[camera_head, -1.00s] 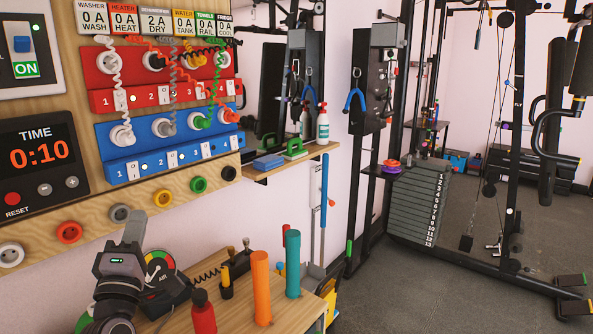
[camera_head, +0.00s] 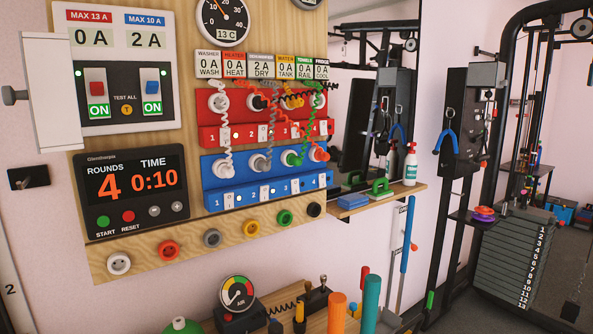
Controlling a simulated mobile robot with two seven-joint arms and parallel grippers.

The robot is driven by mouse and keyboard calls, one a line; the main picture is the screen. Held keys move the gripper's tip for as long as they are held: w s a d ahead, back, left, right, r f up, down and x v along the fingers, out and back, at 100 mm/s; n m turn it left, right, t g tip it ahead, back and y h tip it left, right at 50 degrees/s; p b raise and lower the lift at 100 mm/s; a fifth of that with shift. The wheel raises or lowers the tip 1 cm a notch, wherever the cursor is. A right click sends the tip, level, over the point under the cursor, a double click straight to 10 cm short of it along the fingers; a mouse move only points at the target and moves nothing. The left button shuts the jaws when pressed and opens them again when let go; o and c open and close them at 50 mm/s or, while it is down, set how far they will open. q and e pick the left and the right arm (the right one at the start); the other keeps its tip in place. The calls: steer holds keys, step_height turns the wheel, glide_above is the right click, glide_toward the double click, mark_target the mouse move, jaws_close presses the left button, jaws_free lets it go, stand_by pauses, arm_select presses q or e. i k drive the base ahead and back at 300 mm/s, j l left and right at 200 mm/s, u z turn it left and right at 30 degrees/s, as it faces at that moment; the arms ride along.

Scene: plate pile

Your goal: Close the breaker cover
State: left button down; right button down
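The breaker cover (camera_head: 72,90) is a white door that stands swung open at the left side of the breaker panel. A grey knob (camera_head: 14,95) sticks out from its left side. The white breaker panel (camera_head: 150,40) is exposed, with a red switch (camera_head: 96,88) and a blue switch (camera_head: 152,87), both above green ON labels. Neither of my grippers is in the head view, so nothing shows touching the cover.
A timer (camera_head: 130,190) and red and blue socket strips with coiled cables fill the wooden board (camera_head: 190,237). Below, a bench holds a gauge (camera_head: 237,293) and upright coloured cylinders (camera_head: 371,300). A small black fixture (camera_head: 28,178) is on the wall below the cover.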

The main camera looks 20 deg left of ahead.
mark_target(48, 61)
steer(key=u, duration=1.65)
